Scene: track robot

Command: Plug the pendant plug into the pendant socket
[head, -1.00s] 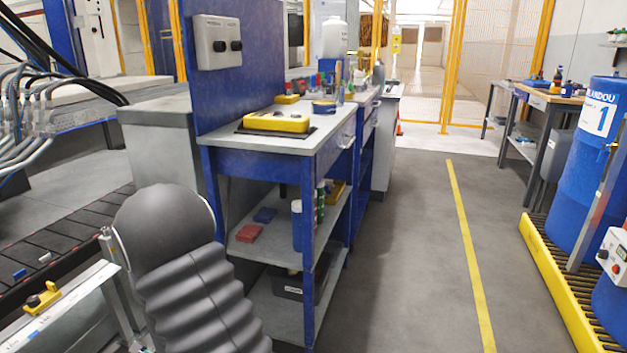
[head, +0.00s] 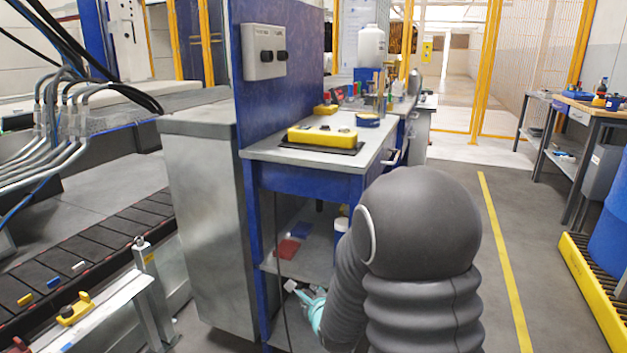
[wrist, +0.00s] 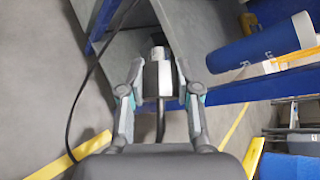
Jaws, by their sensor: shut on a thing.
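The pendant plug (wrist: 157,80), a dark grey block with a silver end, is between the fingertips of my gripper (wrist: 158,72) in the wrist view. A black cable runs from its near end. In the head view the light plug (head: 291,286) and my teal-jointed gripper (head: 309,301) show low in front of the bench's shelves; my arm hides part of the gripper. A grey box with two dark round sockets (head: 265,56) is mounted on the blue panel above the bench, higher than my gripper. I cannot tell which one is the pendant socket. The yellow pendant (head: 321,136) lies on the bench top.
The blue bench (head: 300,172) has shelves holding a red item (head: 287,248) and a blue bottle (wrist: 262,46). A dark cable (head: 276,240) hangs at the bench's front. A grey cabinet (head: 205,220) stands to its left.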

